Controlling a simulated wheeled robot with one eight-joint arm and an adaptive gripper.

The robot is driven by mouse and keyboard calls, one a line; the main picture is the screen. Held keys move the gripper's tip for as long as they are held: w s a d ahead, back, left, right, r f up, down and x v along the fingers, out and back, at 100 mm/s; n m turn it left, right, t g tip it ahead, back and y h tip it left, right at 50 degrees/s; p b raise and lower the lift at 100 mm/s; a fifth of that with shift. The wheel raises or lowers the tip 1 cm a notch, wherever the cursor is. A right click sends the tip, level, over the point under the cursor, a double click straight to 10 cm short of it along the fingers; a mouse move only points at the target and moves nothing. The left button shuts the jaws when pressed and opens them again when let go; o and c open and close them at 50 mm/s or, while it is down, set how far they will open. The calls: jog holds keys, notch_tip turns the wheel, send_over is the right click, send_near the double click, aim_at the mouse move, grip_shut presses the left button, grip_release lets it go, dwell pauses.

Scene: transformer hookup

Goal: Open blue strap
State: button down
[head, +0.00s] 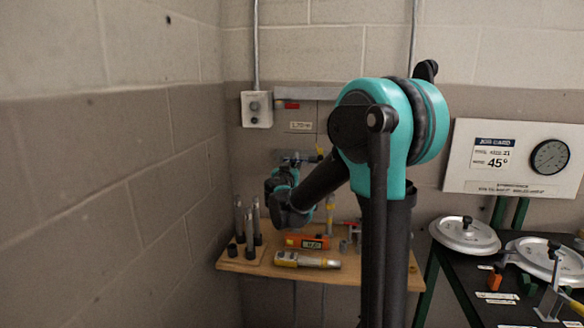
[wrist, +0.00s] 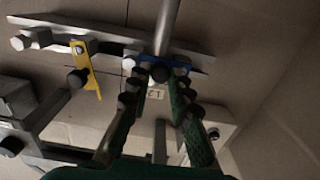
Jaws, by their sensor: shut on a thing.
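The blue strap (wrist: 182,70) lies along a grey metal bar on the wall in the wrist view. A dark round knob (wrist: 160,72) stands at it, between my fingertips. My gripper (wrist: 159,78) is closed around this knob, with one green-padded finger on each side. The fingers hide part of the strap. A yellow strap (wrist: 90,73) hangs slanting from the same bar to the left, with its own dark knob. In the head view my arm reaches to the wall fixture (head: 298,157) above the shelf; my fingertips and the blue strap cannot be made out there.
A wooden shelf (head: 240,265) below holds dark upright cylinders (head: 249,225), an orange meter (head: 307,241) and a yellow tool (head: 306,260). A grey switch box (head: 257,108) is on the wall. A dark table with round lids (head: 465,235) stands at right.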

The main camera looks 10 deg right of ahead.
jog(key=shift+r+n, duration=0.1)
jog(key=shift+n, duration=0.2)
jog(key=n, duration=0.3)
jog(key=a+r+n, duration=0.1)
jog(key=n, duration=0.2)
jog(key=r+n, duration=0.1)
jog(key=n, duration=0.2)
jog(key=shift+w+a+r+n, duration=0.1)
jog(key=shift+w+a+n, duration=0.1)
jog(key=shift+n, duration=0.2)
jog(key=n, duration=0.3)
jog(key=a+n, duration=0.1)
jog(key=n, duration=0.2)
jog(key=a+n, duration=0.1)
jog(key=n, duration=0.2)
jog(key=shift+w+a+r, duration=0.15)
jog(key=shift+w+r, duration=0.05)
jog(key=shift+w, duration=0.15)
jog(key=shift+n, duration=0.4)
jog(key=c, duration=1.7)
grip_release()
